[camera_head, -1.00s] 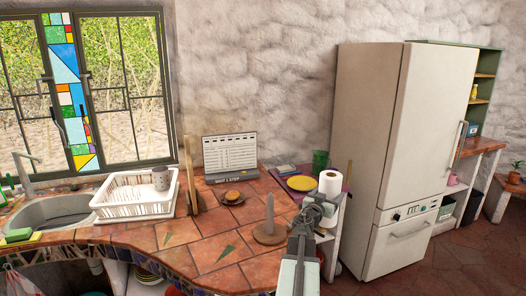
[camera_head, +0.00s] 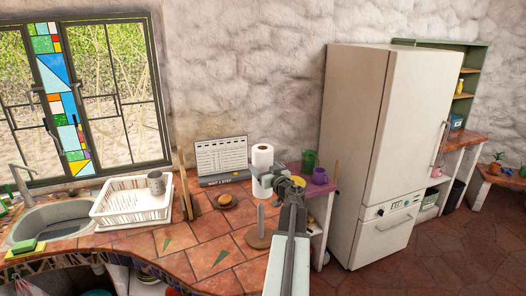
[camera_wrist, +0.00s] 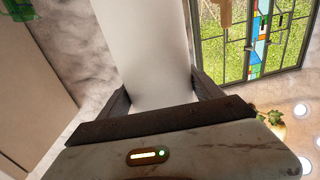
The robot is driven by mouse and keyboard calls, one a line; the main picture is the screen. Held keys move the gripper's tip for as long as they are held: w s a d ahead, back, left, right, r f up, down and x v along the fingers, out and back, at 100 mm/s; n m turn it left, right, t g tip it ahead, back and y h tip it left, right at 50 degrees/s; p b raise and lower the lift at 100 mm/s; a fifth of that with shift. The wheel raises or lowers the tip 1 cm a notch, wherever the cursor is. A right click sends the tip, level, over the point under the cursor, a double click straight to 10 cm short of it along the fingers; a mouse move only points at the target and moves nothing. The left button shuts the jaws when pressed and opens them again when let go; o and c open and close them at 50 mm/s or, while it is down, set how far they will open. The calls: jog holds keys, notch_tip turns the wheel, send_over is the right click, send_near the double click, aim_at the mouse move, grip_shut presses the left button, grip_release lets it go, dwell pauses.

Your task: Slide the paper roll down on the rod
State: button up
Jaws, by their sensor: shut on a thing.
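The white paper roll (camera_head: 262,157) is upright in my gripper (camera_head: 268,174), held above the counter. In the wrist view the roll (camera_wrist: 145,45) fills the space between my two fingers (camera_wrist: 160,92), which are shut around its sides. The rod (camera_head: 261,219) stands upright on a round wooden base (camera_head: 258,239) on the tiled counter. In the head view the roll appears above the rod's tip and apart from it; how far behind or in front it is, I cannot tell.
A calendar stand (camera_head: 221,158) is behind the roll to the left. A small plate with food (camera_head: 226,203), a white dish rack (camera_head: 132,203) and wooden boards (camera_head: 187,196) are left of the rod. A green cup (camera_head: 309,160) and purple mug (camera_head: 320,176) are to the right.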

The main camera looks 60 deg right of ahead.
jog(key=shift+w+a+f+n+b, duration=0.15)
jog(key=shift+a+f+b, duration=0.05)
jog(key=shift+f+b, duration=0.75)
jog(key=shift+w+a+f+n+b, duration=0.1)
jog(key=shift+a+f+n+b, duration=0.05)
jog(key=shift+f+b, duration=0.75)
jog(key=shift+r, duration=0.1)
jog(key=shift+f+b, duration=1.45)
jog(key=shift+b, duration=0.25)
jog(key=shift+f+b, duration=1.5)
jog(key=shift+f+b, duration=1.95)
jog(key=shift+f, duration=0.15)
